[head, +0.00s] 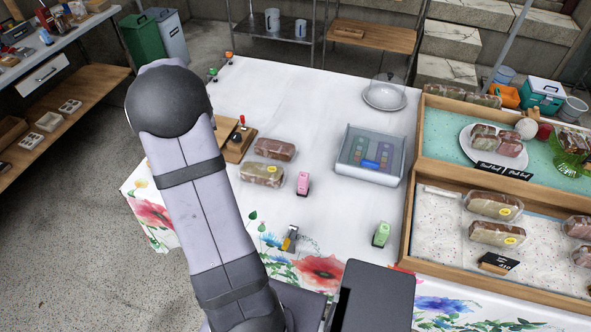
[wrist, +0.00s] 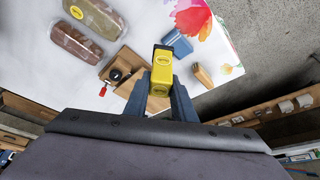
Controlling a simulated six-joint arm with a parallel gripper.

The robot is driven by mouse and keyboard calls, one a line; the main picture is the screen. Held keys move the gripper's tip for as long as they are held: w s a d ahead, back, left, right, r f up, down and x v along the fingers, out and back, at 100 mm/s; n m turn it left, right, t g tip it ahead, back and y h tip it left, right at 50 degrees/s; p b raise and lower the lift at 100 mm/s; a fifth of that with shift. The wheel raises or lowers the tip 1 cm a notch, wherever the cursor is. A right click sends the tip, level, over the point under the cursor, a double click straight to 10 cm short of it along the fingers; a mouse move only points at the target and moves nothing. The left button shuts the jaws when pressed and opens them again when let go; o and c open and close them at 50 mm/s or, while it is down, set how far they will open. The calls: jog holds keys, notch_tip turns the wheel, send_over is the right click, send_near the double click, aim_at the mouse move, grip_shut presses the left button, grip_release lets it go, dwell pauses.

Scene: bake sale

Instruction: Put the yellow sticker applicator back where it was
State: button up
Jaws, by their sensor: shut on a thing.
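The yellow sticker applicator (wrist: 162,72), with a dark end, is between the fingers of my gripper (wrist: 161,92) in the wrist view. My gripper is shut on it. The table surface shows beyond it, near a floral corner; I cannot tell its height above the cloth. In the head view my arm hides the gripper and the applicator. A pink applicator (head: 303,183) and a green applicator (head: 381,234) stand apart on the white tablecloth (head: 330,215). A small orange-and-dark item (head: 290,238) lies near the front flowers; its kind is unclear.
Two wrapped loaves (head: 275,149) lie near a wooden board (head: 236,148) with a red-handled tool. A blue-grey tray (head: 367,175) and a domed plate (head: 384,97) are farther right. Wooden display crates (head: 408,215) border the right side. The cloth's middle has free room.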

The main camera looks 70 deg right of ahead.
jog(key=s+d+f+m+g+b, duration=0.1)
jog(key=s+d+m, duration=0.2)
jog(key=s+d, duration=0.55)
jog(key=s+d+f+m+g+h+b, duration=0.15)
jog(key=s+d, duration=0.35)
jog(key=s, duration=0.6)
jog(key=s+d+f+m+b, duration=0.1)
jog(key=s+d+m, duration=0.2)
jog(key=s+d, duration=0.55)
jog(key=shift+s+a+f+p, duration=0.15)
jog(key=shift+a+f+p, duration=0.2)
jog(key=shift+f, duration=1.35)
jog(key=shift+s+a+f+p, duration=0.25)
jog(key=shift+f+p, duration=0.1)
jog(key=shift+f, duration=1.35)
jog(key=shift+s+a+f+p, duration=0.1)
jog(key=shift+a+f+p, duration=0.25)
jog(key=shift+f, duration=1.35)
jog(key=shift+f, duration=0.15)
jog(key=o, duration=1)
